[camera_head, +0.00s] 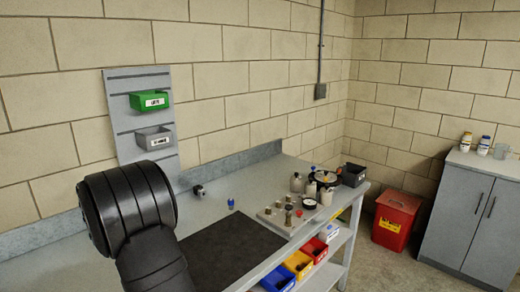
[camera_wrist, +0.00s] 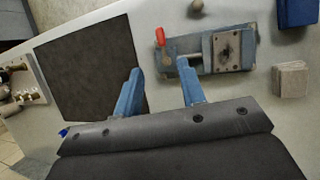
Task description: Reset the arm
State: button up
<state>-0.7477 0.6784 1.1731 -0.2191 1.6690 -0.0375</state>
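My gripper (camera_wrist: 160,67) shows in the wrist view with its two blue fingers spread apart and nothing between them. It is above the grey bench, over the strip between the dark mat (camera_wrist: 90,68) and a vise-like fixture (camera_wrist: 208,52) with a red handle. In the head view, my black arm rises at the lower left and my gripper is out of sight. The dark mat (camera_head: 228,250) lies flat and bare on the bench there.
A plate of small fittings (camera_head: 290,215), several bottles and a dark bin (camera_head: 353,174) stand at the bench's right end. A green bin (camera_head: 150,100) and a grey bin (camera_head: 153,138) hang on the back panel. A red container (camera_head: 396,219) stands on the floor.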

jog(key=x, duration=1.2)
jog(key=shift+d+f, duration=0.2)
jog(key=shift+f, duration=0.15)
jog(key=shift+w+d+r+n+t, duration=0.15)
jog(key=shift+n+t, duration=0.15)
jog(key=shift+n, duration=0.35)
jog(key=shift+w+d+f+n+t, duration=0.15)
jog(key=shift+n+t, duration=0.15)
jog(key=shift+n, duration=0.35)
jog(key=shift+r, duration=0.1)
